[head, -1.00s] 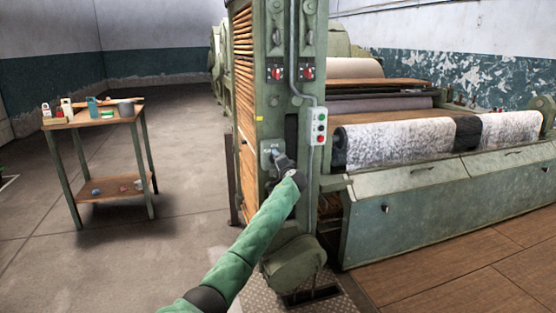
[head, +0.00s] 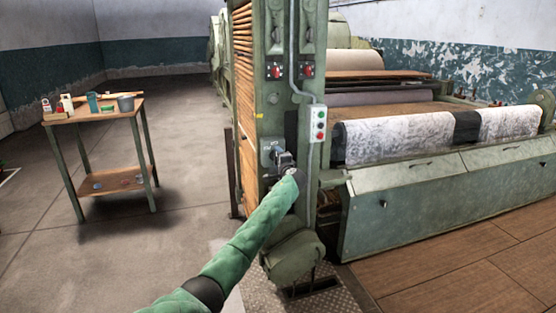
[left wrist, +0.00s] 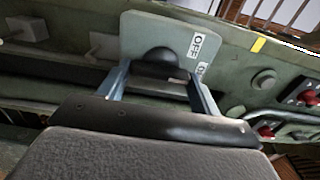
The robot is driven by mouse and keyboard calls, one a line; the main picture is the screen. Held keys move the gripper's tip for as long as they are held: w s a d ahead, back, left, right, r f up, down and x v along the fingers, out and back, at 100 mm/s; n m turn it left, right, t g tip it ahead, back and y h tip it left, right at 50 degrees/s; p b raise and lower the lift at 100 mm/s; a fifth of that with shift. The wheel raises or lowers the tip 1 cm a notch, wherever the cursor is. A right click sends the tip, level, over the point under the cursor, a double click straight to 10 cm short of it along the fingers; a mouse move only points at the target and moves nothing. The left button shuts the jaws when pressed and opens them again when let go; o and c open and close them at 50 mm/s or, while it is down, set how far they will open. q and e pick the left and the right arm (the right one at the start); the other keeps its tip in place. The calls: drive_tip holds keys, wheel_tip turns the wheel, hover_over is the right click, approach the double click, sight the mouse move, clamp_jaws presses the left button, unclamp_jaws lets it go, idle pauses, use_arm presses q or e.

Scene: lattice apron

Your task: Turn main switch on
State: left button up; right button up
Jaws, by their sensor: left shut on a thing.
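The main switch is a pale grey-blue plate (head: 268,154) on the front of the green machine column, with small lettering at its upper part. In the left wrist view the plate (left wrist: 190,35) carries a white OFF label and a second label partly hidden by a finger. A dark rounded knob (left wrist: 160,62) sits on the plate. My left gripper (head: 281,157) is at the switch, its two blue-grey fingers (left wrist: 160,85) on either side of the knob and shut on it. The knob's pointing direction is mostly hidden. My right gripper is out of view.
A push-button box (head: 318,123) and two red switches (head: 290,71) are on the column above. The roller machine with patterned cloth (head: 400,138) stands to the right. A small table (head: 98,114) with several items stands at left, with open floor between.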

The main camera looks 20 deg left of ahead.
use_arm(q)
drive_tip(key=shift+d, duration=0.1)
drive_tip(key=o, duration=1)
drive_tip(key=shift+d+f, duration=0.1)
drive_tip(key=shift+v, duration=3.85)
